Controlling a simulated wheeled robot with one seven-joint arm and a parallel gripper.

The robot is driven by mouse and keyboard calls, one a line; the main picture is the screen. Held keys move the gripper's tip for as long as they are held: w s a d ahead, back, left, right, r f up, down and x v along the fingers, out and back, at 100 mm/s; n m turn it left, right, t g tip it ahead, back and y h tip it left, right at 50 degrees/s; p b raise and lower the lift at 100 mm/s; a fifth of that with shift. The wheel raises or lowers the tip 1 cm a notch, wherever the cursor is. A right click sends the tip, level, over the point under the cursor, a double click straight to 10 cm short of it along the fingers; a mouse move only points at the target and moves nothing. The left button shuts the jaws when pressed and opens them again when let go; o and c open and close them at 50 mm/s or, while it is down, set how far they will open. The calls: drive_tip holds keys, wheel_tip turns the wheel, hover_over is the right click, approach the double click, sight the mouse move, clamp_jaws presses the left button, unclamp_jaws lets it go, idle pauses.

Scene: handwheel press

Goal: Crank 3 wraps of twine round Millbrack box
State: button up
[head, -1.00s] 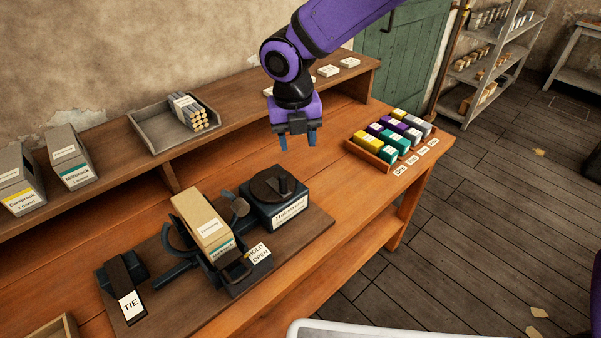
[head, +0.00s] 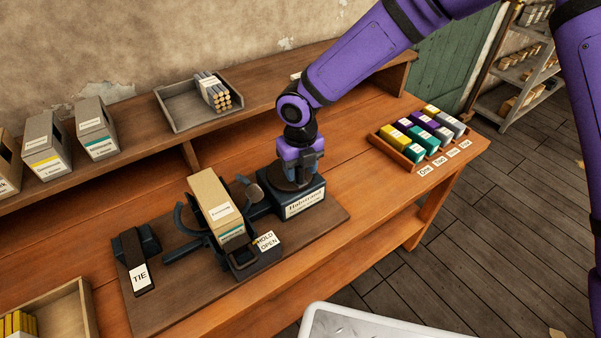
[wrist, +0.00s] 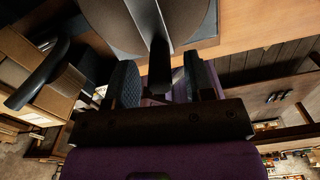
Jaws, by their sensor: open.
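The tan Millbrack box (head: 211,198) sits upright in the dark cradle of the tying machine, left of the crank housing (head: 304,201). My gripper (head: 301,172) is open and pointing down over the round crank disc on that housing. In the wrist view the disc (wrist: 105,22) is close, and its upright crank knob (wrist: 159,68) stands between my open fingers (wrist: 161,85). I cannot tell if either finger touches it. The gripper hides most of the disc in the head view. No twine is clear around the box.
A TIE lever (head: 134,250) is at the board's left and a HOLD OPEN label (head: 268,241) in front of the box. Boxes (head: 95,128) and a grey tray (head: 180,110) are on the shelf.

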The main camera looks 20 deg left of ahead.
drive_tip(key=shift+f, duration=1.05)
clamp_jaws()
drive_tip(key=shift+s+a, duration=0.1)
